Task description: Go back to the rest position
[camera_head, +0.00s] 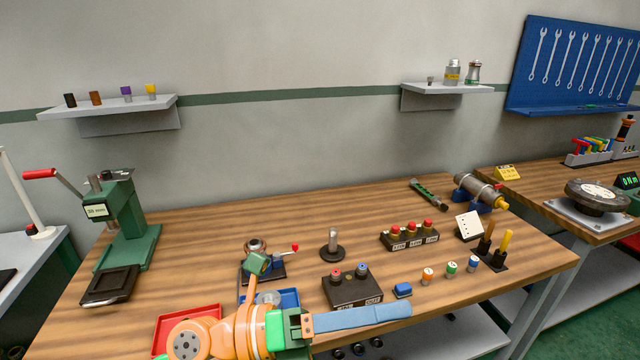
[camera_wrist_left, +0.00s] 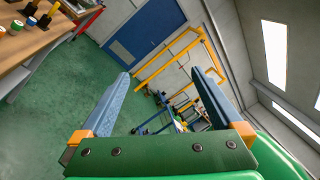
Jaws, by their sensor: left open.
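My left gripper (camera_head: 402,311) reaches in from the bottom left of the head view, over the front edge of the wooden bench (camera_head: 215,240). Its blue fingers point right and nearly overlap in that view. In the left wrist view the left gripper (camera_wrist_left: 160,74) shows its two fingers spread apart with nothing between them. Beyond them are the green floor and a yellow frame. My orange forearm partly hides a red tray (camera_head: 166,328) and a blue tray (camera_head: 290,297). My right gripper is not in view.
Near the fingers stand a dark button box (camera_head: 352,291), a small blue block (camera_head: 403,290) and several coloured-capped cylinders. A green press (camera_head: 133,225) stands at the left and a cylinder in a vise (camera_head: 478,190) at the back right. The bench's middle back is clear.

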